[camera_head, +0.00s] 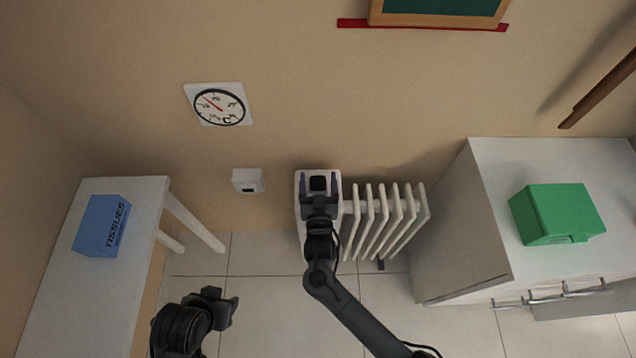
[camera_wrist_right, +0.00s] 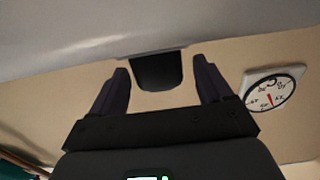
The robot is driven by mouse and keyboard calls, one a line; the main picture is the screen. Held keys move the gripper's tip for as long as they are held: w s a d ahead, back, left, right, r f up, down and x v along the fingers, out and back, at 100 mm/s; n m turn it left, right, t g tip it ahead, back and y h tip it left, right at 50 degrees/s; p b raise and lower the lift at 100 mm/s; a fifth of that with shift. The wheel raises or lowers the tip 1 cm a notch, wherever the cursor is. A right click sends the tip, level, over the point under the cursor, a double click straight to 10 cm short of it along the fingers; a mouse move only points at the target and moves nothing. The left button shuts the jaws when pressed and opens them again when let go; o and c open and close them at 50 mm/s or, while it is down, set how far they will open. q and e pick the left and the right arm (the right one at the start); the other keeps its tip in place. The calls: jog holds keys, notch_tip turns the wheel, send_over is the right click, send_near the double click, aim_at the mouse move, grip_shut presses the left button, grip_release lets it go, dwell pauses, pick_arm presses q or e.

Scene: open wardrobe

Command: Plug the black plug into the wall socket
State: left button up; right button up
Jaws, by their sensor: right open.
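The black plug (camera_head: 318,183) is at the white end of the radiator, between the fingers of my right gripper (camera_head: 319,188). In the right wrist view the plug (camera_wrist_right: 157,72) sits against a pale surface, with a visible gap to the finger on each side. The right gripper is open around it, not gripping it. The white wall socket (camera_head: 247,181) is on the wall to the left of the radiator, with a dark spot on its front. My left gripper (camera_head: 222,306) is low at the left, away from both; its finger opening is unclear.
The white radiator (camera_head: 384,222) stands by the wall. A white table with a blue tissue box (camera_head: 102,226) is at the left. A white cabinet (camera_head: 456,230) with a green box (camera_head: 556,213) is at the right. A round thermometer (camera_head: 219,105) hangs above the socket.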

jog(key=shift+w, duration=0.55)
jog(key=shift+c, duration=0.4)
jog(key=c, duration=1.1)
jog(key=shift+o, duration=0.2)
jog(key=shift+r, duration=0.15)
